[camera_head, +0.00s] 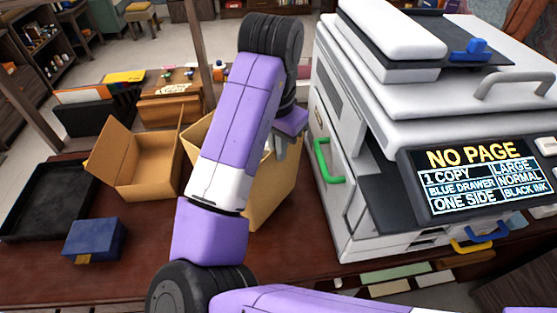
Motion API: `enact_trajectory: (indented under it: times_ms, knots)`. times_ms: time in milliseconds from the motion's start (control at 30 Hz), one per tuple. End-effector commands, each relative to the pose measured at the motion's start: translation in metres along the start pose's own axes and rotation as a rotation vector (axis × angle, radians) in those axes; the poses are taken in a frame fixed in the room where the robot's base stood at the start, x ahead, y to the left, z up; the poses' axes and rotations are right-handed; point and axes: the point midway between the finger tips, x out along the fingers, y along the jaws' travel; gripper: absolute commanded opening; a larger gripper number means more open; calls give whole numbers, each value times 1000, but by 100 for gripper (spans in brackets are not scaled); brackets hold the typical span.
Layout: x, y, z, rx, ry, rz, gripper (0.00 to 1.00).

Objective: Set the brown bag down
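The brown bag (277,190) is a tan, tall, open-topped shape on the right middle of the desk, between an open cardboard box and the copier. My purple arm crosses in front of it and hides much of its middle. My gripper (281,150) points down at the bag's upper right part, with grey fingers showing below a purple wrist. I cannot tell whether the fingers hold the bag's edge or whether its base touches the desk.
A large white copier (345,205) with a green handle stands close on the right. The open cardboard box (135,165) is on the left. A black tray (50,195) and a blue box (95,240) are at the far left. Bare red-brown desk (140,250) shows in front.

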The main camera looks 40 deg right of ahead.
Motion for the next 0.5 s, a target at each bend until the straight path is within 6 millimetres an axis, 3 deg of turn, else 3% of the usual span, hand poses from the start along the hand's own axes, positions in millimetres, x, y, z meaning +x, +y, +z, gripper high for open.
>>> enact_trajectory:
  times_ms: [333, 500]
  knots:
    - [34, 2, 4, -2, 1, 1, 0]
    - [38, 1, 5, 0, 0, -2, 0]
